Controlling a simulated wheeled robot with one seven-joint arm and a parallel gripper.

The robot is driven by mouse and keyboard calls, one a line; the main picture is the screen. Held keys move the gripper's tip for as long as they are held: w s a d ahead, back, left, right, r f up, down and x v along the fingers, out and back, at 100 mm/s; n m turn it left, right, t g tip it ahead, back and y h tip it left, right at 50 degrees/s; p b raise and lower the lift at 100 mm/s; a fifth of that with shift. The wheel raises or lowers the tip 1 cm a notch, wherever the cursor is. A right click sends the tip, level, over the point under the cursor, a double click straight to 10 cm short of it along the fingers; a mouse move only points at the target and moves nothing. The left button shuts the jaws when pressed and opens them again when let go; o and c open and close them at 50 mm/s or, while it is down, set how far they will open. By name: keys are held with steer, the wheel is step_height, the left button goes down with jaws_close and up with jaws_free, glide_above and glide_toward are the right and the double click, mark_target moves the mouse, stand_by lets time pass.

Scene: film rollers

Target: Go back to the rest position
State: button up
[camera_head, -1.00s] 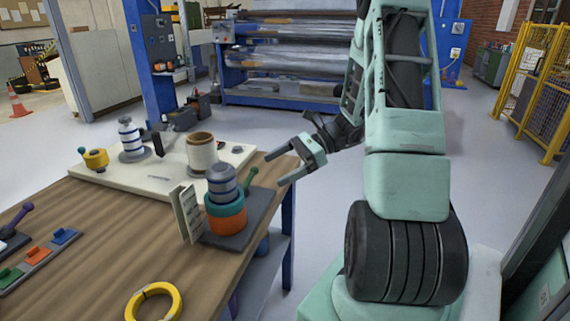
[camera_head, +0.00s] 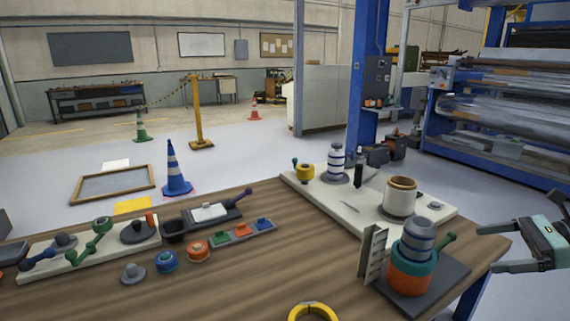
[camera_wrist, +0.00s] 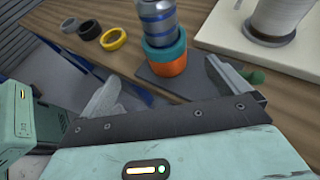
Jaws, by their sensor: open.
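My gripper (camera_head: 519,266) is at the right edge of the head view, off the right side of the table. Its two fingers are spread apart, and nothing is between them. In the wrist view my gripper (camera_wrist: 165,92) also shows open and empty. Its fingers point toward a stack of rings, orange and teal with a blue-grey striped roller (camera_head: 419,238) on top. The stack stands on a dark base plate (camera_head: 455,272) on the table. The stack (camera_wrist: 165,55) shows ahead of the fingers in the wrist view, apart from them.
The wooden table (camera_head: 250,285) fills the foreground. A cream board (camera_head: 300,183) holds a roller, a yellow spool and a cream-and-brown roll (camera_head: 400,198). A yellow ring (camera_head: 312,312) lies at the front. A blue cone (camera_head: 175,170) stands on the open floor beyond.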

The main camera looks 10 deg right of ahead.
steer(key=s+a+n+g+h, duration=0.3)
steer(key=a+n+h, duration=0.8)
steer(key=a+n, duration=1.1)
steer(key=s+a+r+n+g+p, duration=0.3)
steer(key=s+a+n, duration=0.7)
steer(key=a, duration=0.5)
step_height(320, 180, up, 2)
steer(key=shift+s+r+g+y, duration=0.25)
steer(key=shift+s+g, duration=0.35)
steer(key=shift+s, duration=0.5)
steer(key=shift+d, duration=0.1)
